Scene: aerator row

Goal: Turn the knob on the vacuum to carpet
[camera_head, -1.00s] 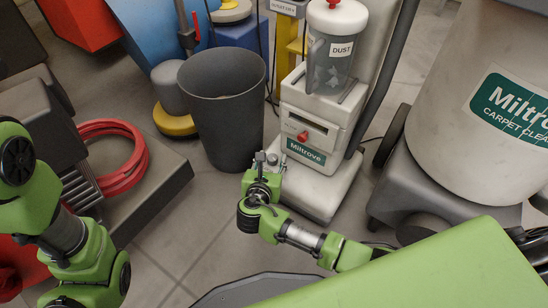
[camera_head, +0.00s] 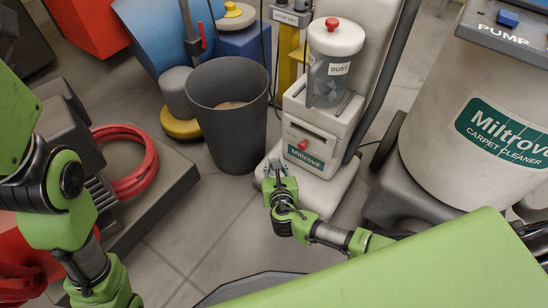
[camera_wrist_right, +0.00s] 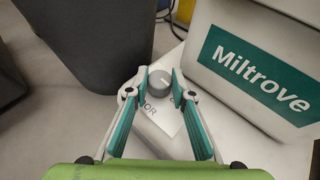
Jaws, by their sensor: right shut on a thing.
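The upright vacuum (camera_head: 318,188) stands in the middle of the head view, with a white base, a green Miltrove label and a clear DUST canister (camera_head: 329,78). In the right wrist view its small round grey knob (camera_wrist_right: 159,82) sits on the pale base, with a light pointer mark on top. Partly covered lettering ending in "OR" shows beside it. My right gripper (camera_wrist_right: 159,76) has its two green fingers on either side of the knob and is shut on it. In the head view my right gripper (camera_head: 273,168) is at the base's left side and hides the knob. My left gripper is out of view.
A dark grey bin (camera_head: 231,125) stands close to the left of the vacuum. A large carpet cleaner (camera_head: 455,130) stands to the right. A coiled red hose (camera_head: 128,165) lies on a dark platform at the left. Grey floor is clear in front of the bin.

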